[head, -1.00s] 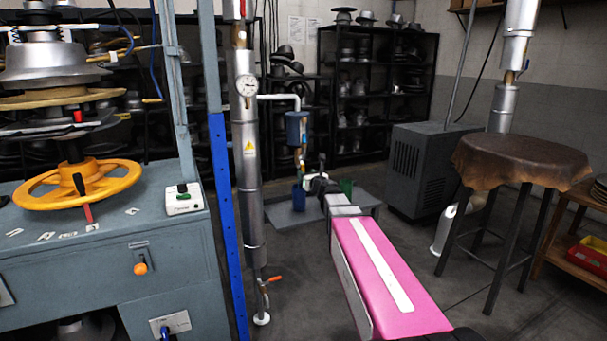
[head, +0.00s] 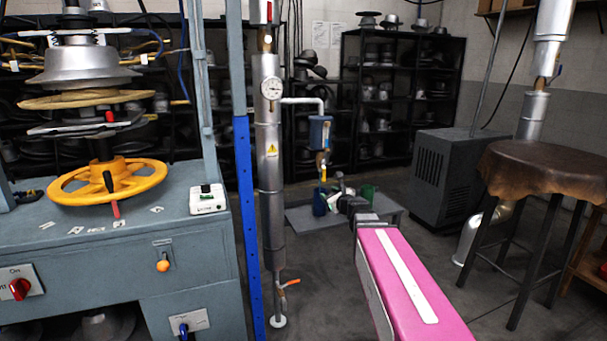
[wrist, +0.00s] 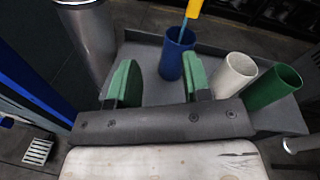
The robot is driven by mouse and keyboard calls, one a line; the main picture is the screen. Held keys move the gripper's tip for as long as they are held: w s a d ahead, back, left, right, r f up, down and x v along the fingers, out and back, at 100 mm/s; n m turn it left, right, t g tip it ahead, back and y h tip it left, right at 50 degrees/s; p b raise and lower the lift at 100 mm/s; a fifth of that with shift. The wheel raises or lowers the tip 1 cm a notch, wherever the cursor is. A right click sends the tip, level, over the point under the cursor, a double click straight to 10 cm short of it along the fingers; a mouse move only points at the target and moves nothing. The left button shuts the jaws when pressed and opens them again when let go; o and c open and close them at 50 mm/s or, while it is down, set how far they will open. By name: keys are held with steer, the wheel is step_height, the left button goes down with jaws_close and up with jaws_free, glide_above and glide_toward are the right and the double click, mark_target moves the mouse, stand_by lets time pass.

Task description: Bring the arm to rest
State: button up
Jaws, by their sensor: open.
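My gripper (wrist: 157,84) shows in the wrist view with its two green-padded fingers wide apart and nothing between them. The fingers do not visibly grip any cup.
A blue post (head: 248,225) and a silver pipe with a gauge (head: 270,170) stand left of my arm. The grey machine (head: 115,255) with a yellow handwheel (head: 107,183) is farther left. A leather-topped stool (head: 540,165) and grey cabinet (head: 445,165) stand right. Floor between them is open.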

steer(key=s+a+f+n+g+h, duration=0.1)
steer(key=s+a+f+n+g, duration=0.1)
steer(key=s+f+n+g, duration=0.55)
steer(key=s+a+f+n+g, duration=0.15)
steer(key=s+f+n, duration=0.35)
steer(key=f+n, duration=0.5)
steer(key=s+d+f+n+g+h, duration=0.6)
steer(key=s+d+f+n, duration=0.2)
steer(key=s+n, duration=0.2)
steer(key=shift+s, duration=0.45)
stand_by(4.8)
